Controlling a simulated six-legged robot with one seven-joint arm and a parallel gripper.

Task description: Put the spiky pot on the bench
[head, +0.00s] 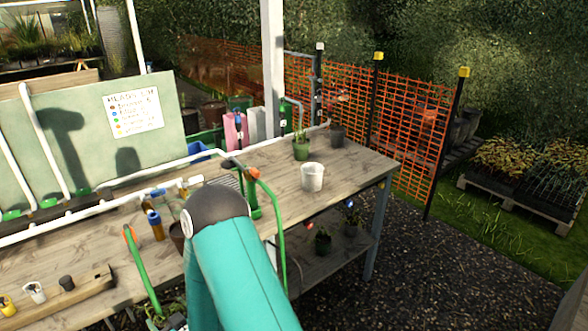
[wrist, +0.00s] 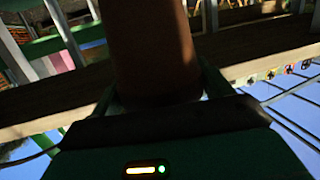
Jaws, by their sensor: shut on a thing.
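My gripper (wrist: 160,95) is shut on a reddish-brown, round-sided pot (wrist: 150,45), whose top runs out of the wrist view. Its fingers lie on either side of the pot's lower part. I cannot see whether this pot holds a spiky plant. In the head view my arm hides the gripper; a bit of brown pot (head: 177,237) shows just left of the arm. The wooden bench (head: 345,168) runs from lower left to upper right, and its edge also shows in the wrist view (wrist: 50,100).
On the bench's right part stand a white pot (head: 312,177), a green pot with a plant (head: 301,149) and a dark pot (head: 337,133). Small bottles (head: 155,225) stand left of my arm. Potted plants (head: 322,241) sit on the lower shelf. Bare boards lie right of the white pot.

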